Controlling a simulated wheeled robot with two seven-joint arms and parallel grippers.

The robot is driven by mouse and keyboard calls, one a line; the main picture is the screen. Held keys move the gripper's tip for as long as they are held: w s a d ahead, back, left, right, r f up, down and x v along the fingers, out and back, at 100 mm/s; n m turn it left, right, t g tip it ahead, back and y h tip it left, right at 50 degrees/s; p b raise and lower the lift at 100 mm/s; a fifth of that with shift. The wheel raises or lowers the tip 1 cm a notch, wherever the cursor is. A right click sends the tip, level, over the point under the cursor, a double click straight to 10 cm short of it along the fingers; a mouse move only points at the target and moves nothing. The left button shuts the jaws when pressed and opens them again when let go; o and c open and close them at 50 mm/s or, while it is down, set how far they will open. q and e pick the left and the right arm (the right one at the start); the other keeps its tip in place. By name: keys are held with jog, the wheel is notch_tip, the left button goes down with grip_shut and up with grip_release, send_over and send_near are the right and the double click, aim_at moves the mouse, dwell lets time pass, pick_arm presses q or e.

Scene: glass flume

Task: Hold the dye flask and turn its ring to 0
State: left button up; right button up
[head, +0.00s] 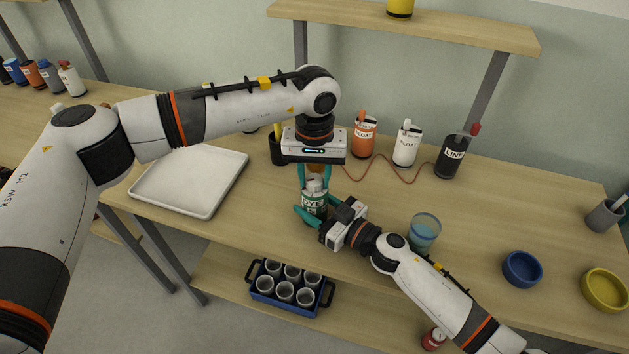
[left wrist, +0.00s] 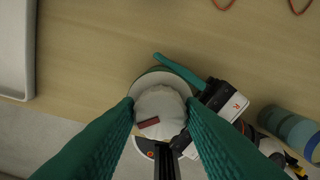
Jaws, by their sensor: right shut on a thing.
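The dye flask (head: 314,203), with a green DYE label and white top, stands upright near the table's front edge. My right gripper (head: 308,216) is shut on the flask's body from the right and front. My left gripper (head: 314,172) points down over the flask, its teal fingers open on either side of the white top. In the left wrist view the white top (left wrist: 160,108) lies between the fingertips, very close to both; I cannot tell if they touch. A dark red mark (left wrist: 147,121) shows on the top. No ring number is readable.
A white tray (head: 190,181) lies to the left. A blue-green cup (head: 424,232) stands right of the flask, close to my right arm. Orange, white and black bottles (head: 453,157) stand behind, with a red cord (head: 385,166) near them. A blue bowl (head: 522,269) is farther right.

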aim_at(314, 179)
pick_arm(q)
jog(key=shift+o, duration=0.6)
jog(key=shift+r, duration=0.1)
jog(key=shift+r, duration=2.9)
pick_arm(e)
jog(key=o, duration=1.1)
jog(key=shift+o, duration=0.2)
jog(key=shift+d, duration=0.1)
jog(key=v, duration=0.7)
jog(key=shift+s+d, duration=0.15)
jog(key=shift+s, duration=0.05)
